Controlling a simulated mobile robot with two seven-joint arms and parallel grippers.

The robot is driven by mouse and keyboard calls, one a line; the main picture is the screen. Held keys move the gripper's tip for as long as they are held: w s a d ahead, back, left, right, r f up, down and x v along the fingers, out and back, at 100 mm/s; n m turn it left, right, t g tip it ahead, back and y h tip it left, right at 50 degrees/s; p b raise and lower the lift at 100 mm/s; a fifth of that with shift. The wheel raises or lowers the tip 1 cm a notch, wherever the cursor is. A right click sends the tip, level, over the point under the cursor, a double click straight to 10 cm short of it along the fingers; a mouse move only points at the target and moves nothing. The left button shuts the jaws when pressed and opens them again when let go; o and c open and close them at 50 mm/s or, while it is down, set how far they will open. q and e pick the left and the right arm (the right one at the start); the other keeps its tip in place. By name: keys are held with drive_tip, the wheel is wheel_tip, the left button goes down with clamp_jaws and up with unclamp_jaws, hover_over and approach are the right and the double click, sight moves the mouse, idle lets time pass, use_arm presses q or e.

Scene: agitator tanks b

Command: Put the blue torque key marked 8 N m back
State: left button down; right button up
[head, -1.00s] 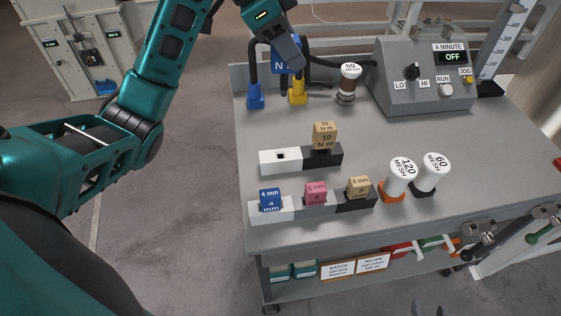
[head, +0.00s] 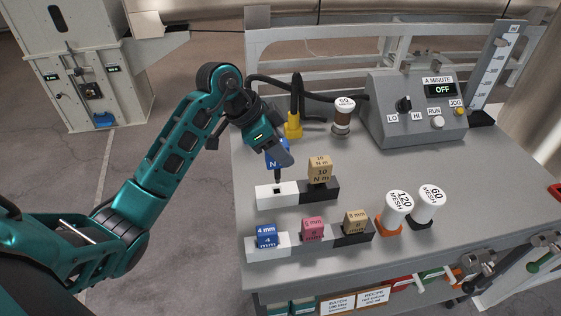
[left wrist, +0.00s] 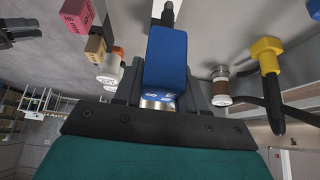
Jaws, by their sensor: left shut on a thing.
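My left gripper (head: 278,155) is shut on the blue torque key (head: 275,160), of whose marking an N shows in the head view. The key also shows between the fingers in the left wrist view (left wrist: 166,62). It is upright, its dark shank pointing down over the white block (head: 264,196) with a square hole. The shank's tip looks just above or at the hole; I cannot tell if it touches. The tan 10 N m key (head: 320,171) stands in the black block beside it. A dark two-pronged shape, apparently my right gripper (left wrist: 35,28), shows at the left wrist view's edge, prongs apart.
In front stand the blue 4 mm (head: 266,236), pink (head: 313,229) and tan (head: 356,222) keys in their blocks. Two white-topped mesh jars (head: 398,208) are to the right. A yellow-based post (head: 294,125), brown jar (head: 343,118) and control box (head: 415,110) stand behind.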

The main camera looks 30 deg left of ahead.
use_arm(q)
drive_tip(key=shift+f, duration=2)
drive_tip(key=shift+f, duration=0.2)
drive_tip(key=c, duration=0.6)
unclamp_jaws()
drive_tip(key=shift+c, duration=0.2)
drive_tip(key=shift+r, duration=0.1)
drive_tip(key=shift+a+r, duration=0.1)
drive_tip(key=shift+r, duration=0.15)
drive_tip(key=v, duration=1.1)
drive_tip(key=shift+s+r, duration=0.2)
drive_tip(key=shift+r, duration=0.1)
